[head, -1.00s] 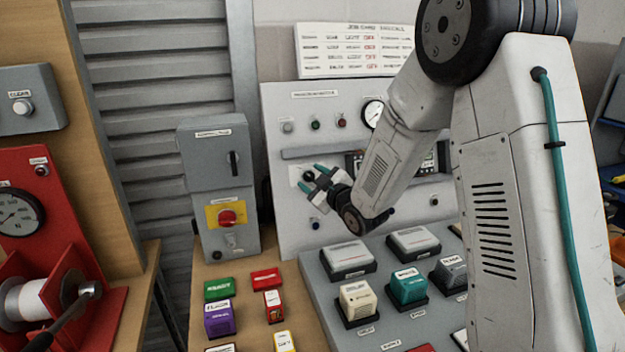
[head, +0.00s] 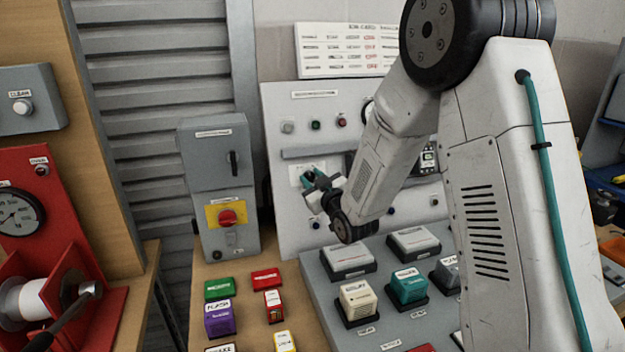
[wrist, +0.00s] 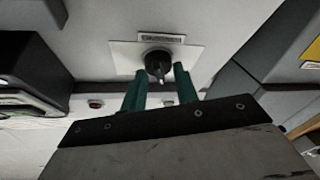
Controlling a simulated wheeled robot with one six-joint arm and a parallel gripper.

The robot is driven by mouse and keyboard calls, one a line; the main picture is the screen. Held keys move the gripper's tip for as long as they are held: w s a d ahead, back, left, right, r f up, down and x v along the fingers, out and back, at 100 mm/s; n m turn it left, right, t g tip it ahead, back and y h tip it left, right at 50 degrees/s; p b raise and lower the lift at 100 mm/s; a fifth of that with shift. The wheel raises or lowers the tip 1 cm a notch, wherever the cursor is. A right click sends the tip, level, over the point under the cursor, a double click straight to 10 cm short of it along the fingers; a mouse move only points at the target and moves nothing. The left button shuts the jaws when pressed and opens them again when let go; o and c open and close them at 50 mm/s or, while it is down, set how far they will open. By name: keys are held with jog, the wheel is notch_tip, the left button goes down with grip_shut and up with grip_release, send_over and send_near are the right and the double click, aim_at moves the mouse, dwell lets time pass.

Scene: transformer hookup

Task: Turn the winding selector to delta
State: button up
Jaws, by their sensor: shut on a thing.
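The winding selector is a round black knob (wrist: 157,62) with a pale pointer mark, on a white plate (wrist: 122,52) with a small label above it in the wrist view. The label is too blurred to read. In the head view the white plate (head: 296,172) shows on the grey panel, and my gripper hides most of the knob. My gripper (wrist: 161,74) has its teal fingers on either side of the knob and is shut on it. In the head view my gripper (head: 310,178) is at the plate, with the arm reaching in from the right.
The upright grey panel (head: 285,225) also carries lamps and a meter partly behind my arm. A grey switch box (head: 213,165) with a red knob (head: 228,217) stands to its left. Several colored blocks and a grey tray (head: 322,285) lie on the bench below.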

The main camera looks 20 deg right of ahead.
jog(key=m+h, duration=0.2)
jog(key=m, duration=0.2)
jog(key=m+h, duration=0.2)
jog(key=m, duration=0.3)
jog(key=shift+a+h, duration=0.2)
jog(key=shift+h, duration=0.1)
jog(key=m+h, duration=0.1)
jog(key=m, duration=0.2)
jog(key=m+g+h, duration=0.1)
jog(key=m+h, duration=0.1)
jog(key=m, duration=0.2)
jog(key=shift+m, duration=0.3)
jog(key=o, duration=1)
jog(key=shift+c, duration=0.2)
jog(key=v, duration=0.7)
jog(key=shift+s+a, duration=0.2)
jog(key=shift+s, duration=0.15)
jog(key=shift+r, duration=0.1)
